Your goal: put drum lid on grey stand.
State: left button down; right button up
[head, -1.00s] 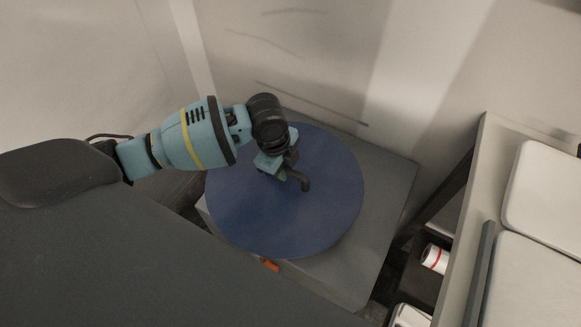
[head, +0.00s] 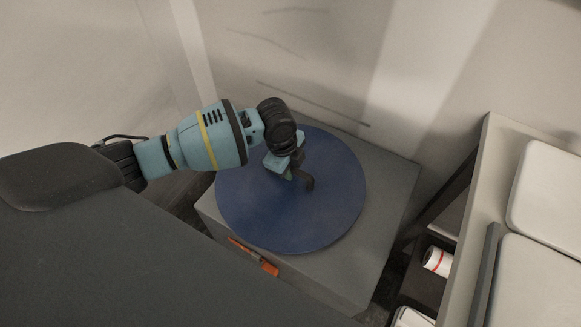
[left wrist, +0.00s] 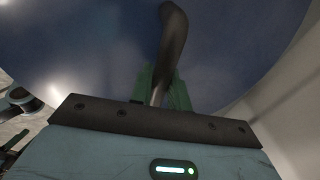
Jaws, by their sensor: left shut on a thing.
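The drum lid (head: 255,215) is a large round blue disc with a dark handle near its middle. It lies over the top of the grey stand (head: 385,215), covering much of it; I cannot tell whether it touches the top. My left gripper (head: 297,175) is shut on the lid's handle from above. In the left wrist view the dark curved handle (left wrist: 174,40) rises between the green fingers (left wrist: 162,92), with the blue lid (left wrist: 90,50) behind it.
A bench with white trays (head: 545,200) stands to the right, with a white roll with a red band (head: 437,261) on a shelf below. A wall is close behind the stand.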

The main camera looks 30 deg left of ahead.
aim_at(283, 181)
pick_arm(q)
jog(key=shift+w, duration=0.1)
jog(key=c, duration=1.7)
grip_release()
jog(key=shift+f, duration=0.1)
jog(key=o, duration=0.4)
jog(key=shift+c, duration=0.2)
notch_tip(283, 181, up, 12)
jog(key=s+a+p, duration=0.1)
jog(key=s+p, duration=0.1)
jog(key=shift+a, duration=0.1)
